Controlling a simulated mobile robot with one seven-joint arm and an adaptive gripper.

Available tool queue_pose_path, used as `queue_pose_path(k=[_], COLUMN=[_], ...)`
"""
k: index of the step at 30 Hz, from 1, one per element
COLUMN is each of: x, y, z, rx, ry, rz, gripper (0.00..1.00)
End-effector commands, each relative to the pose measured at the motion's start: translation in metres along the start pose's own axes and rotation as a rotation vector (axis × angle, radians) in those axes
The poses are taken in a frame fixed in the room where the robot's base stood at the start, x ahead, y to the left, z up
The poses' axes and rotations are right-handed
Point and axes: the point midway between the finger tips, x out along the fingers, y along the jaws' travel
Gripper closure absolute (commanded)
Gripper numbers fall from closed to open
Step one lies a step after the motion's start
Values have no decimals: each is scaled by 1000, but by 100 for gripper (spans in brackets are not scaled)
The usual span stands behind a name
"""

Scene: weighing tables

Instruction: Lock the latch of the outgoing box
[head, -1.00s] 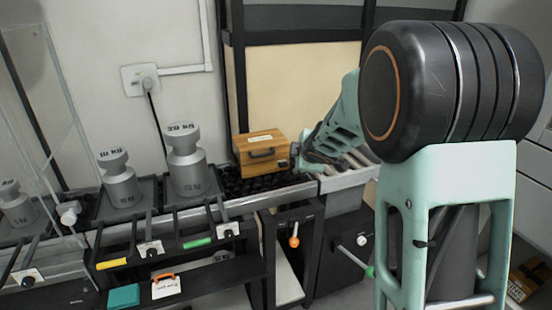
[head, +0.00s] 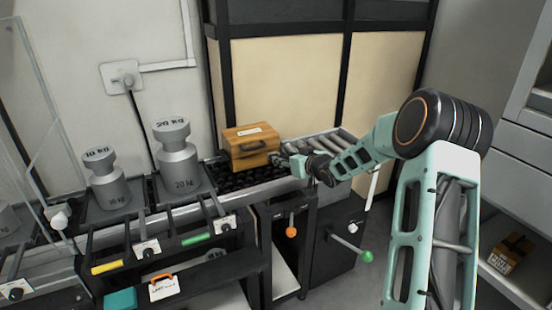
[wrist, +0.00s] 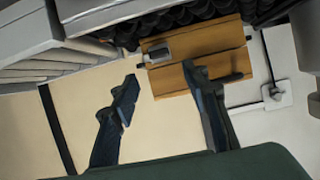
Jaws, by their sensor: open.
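The outgoing box (head: 248,158) is a wooden case with a dark handle and a pale label on its lid. It sits upright on the black roller bed. In the wrist view the box (wrist: 215,46) lies beyond my fingers, with a grey metal latch plate (wrist: 158,52) on its side. I cannot tell whether the latch is locked. My gripper (head: 284,161) is just right of the box, beside its latch side. In the wrist view my gripper (wrist: 160,78) is open and empty, its fingers spread. One finger overlaps the box in the picture; contact is unclear.
A 20 kg weight (head: 180,170) and a 10 kg weight (head: 108,185) stand left of the box. Bare metal rollers (head: 325,145) run to its right. Levers with orange (head: 291,231) and green (head: 366,256) knobs stick out in front, below.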

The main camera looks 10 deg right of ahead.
Motion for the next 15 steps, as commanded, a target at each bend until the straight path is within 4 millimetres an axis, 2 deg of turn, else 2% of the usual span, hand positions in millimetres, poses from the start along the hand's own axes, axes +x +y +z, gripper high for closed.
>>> queue_pose_path(k=[3,9,15], x=[24,56,74], y=[-1,-1,-1], z=[2,2,1], rx=[-1,-3,-4], ry=[0,0,-1], rz=[-2,-2,-1], gripper=[58,58,58])
